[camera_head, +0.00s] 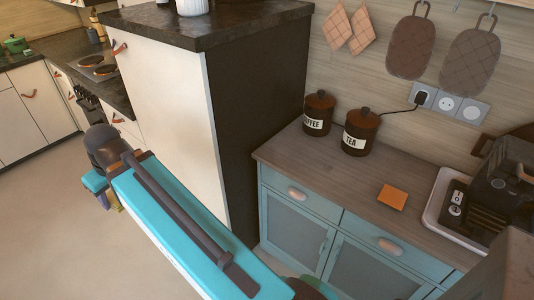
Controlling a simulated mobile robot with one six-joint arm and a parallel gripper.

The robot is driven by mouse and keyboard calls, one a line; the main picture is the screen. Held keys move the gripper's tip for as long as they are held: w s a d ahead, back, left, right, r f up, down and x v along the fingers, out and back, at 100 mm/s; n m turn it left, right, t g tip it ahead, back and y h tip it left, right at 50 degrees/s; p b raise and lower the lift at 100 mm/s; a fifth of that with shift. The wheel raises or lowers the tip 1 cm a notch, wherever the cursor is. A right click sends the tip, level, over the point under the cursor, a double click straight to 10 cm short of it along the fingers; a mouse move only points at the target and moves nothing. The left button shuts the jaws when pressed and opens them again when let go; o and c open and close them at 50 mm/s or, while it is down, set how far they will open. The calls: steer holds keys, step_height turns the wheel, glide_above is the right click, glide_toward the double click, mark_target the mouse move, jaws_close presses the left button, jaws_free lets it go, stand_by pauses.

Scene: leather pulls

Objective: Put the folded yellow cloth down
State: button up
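A flat orange-yellow square (392,197), which looks like the folded yellow cloth, lies on the wooden counter (315,150) between the tea canister and the appliance tray. Nothing is touching it. My teal arm reaches from the bottom middle toward the left, well away from the square. My gripper's fingers cannot be made out, so what it holds, if anything, is hidden.
Coffee (319,114) and tea (360,131) canisters stand at the counter's back. A black coffee machine (505,190) sits in a white tray (437,213) at right. A tall white cabinet (165,105) rises beside my arm. The counter's front left is clear.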

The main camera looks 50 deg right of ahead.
steer(key=shift+s+d+f+n+y, duration=0.15)
steer(key=shift+s+d+n+y, duration=0.2)
steer(key=shift+n, duration=0.55)
steer(key=s+d+f+n+b, duration=0.1)
steer(key=s+d+b, duration=0.4)
steer(key=d, duration=0.8)
steer(key=s+d+b, duration=0.3)
steer(key=s+d, duration=0.3)
steer(key=d, duration=0.7)
steer(key=s+d+f+m+h+b, duration=0.1)
steer(key=s+d+m+b, duration=0.3)
steer(key=s+d, duration=1.4)
steer(key=shift+s+d+f+m+b, duration=0.15)
steer(key=shift+s+f+m+b, duration=0.25)
steer(key=shift+f+b, duration=0.35)
steer(key=shift+w+d+r+h+p, duration=0.25)
steer(key=shift+d+p, duration=0.15)
steer(key=shift+p, duration=1.3)
steer(key=p, duration=0.3)
steer(key=d+p, duration=0.1)
steer(key=p, duration=0.2)
steer(key=shift+w+d+f, duration=0.2)
steer(key=shift+w+d, duration=0.05)
steer(key=shift+w, duration=0.1)
